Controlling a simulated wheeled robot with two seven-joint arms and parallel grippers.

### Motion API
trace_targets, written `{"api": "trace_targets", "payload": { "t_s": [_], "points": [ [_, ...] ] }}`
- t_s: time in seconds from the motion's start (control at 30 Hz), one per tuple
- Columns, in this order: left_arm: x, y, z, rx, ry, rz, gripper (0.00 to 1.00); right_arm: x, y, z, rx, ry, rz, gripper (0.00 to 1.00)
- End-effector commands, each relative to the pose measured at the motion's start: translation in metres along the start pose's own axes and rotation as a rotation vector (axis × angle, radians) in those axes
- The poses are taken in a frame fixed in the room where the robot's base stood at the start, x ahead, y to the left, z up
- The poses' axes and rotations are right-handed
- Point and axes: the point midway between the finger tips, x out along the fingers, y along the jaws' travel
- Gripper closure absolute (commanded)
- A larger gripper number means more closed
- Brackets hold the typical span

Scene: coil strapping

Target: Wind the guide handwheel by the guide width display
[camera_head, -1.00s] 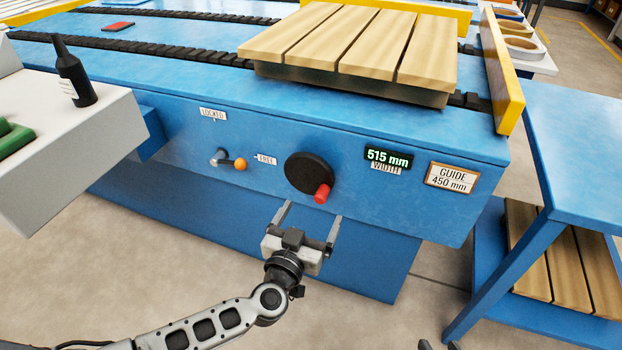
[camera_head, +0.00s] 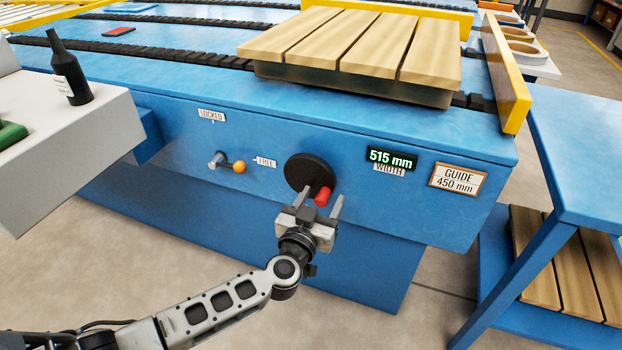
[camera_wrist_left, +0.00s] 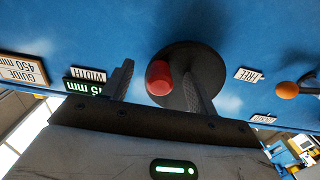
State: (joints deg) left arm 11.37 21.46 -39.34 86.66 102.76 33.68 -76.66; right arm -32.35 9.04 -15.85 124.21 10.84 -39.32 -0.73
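The black guide handwheel (camera_head: 305,172) with its red crank knob (camera_head: 323,196) is on the blue front panel. The knob is at the wheel's lower right. A card (camera_head: 457,178) reads GUIDE 450 mm. My left gripper (camera_head: 320,200) is open, its fingers pointing at the panel on either side of the red knob. In the left wrist view the red knob (camera_wrist_left: 159,78) shows between the spread fingers, with the wheel (camera_wrist_left: 192,72) behind; I see no grip on it. My right gripper is not in view.
A lever with an orange ball (camera_head: 239,167) sits left of the wheel by the FREE label, with a LOCKED label above. Slatted wood (camera_head: 350,45) lies on the table top. A grey block with a black bottle (camera_head: 70,70) juts in at left. A blue stand (camera_head: 575,140) is at right.

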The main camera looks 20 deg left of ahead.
Motion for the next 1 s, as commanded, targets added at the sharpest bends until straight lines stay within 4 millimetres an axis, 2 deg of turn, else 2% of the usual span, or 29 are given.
{"api": "trace_targets", "payload": {
  "t_s": [0.03, 0.17, 0.2, 0.37, 0.6, 0.7, 1.0],
  "points": [
    [0.0, 0.0, 0.0, 0.0, 0.0, 0.0, 0.56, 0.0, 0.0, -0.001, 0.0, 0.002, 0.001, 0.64],
    [0.0, 0.0, 0.0, 0.0, 0.0, 0.0, 0.93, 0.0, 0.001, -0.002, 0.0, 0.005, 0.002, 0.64],
    [0.0, 0.0, 0.0, 0.0, 0.0, 0.0, 0.98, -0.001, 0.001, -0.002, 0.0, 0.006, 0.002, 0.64],
    [-0.001, 0.001, -0.003, -0.031, -0.001, 0.0, 0.98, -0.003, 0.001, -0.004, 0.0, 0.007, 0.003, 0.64],
    [-0.001, 0.003, -0.017, -0.338, -0.002, -0.002, 0.98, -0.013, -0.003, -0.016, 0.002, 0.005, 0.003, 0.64],
    [-0.001, 0.004, -0.019, -0.411, -0.001, -0.001, 0.98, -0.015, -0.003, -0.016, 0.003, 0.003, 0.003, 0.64],
    [-0.001, 0.004, -0.019, -0.437, -0.001, 0.0, 0.98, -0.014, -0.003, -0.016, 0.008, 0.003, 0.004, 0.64]
  ]
}}
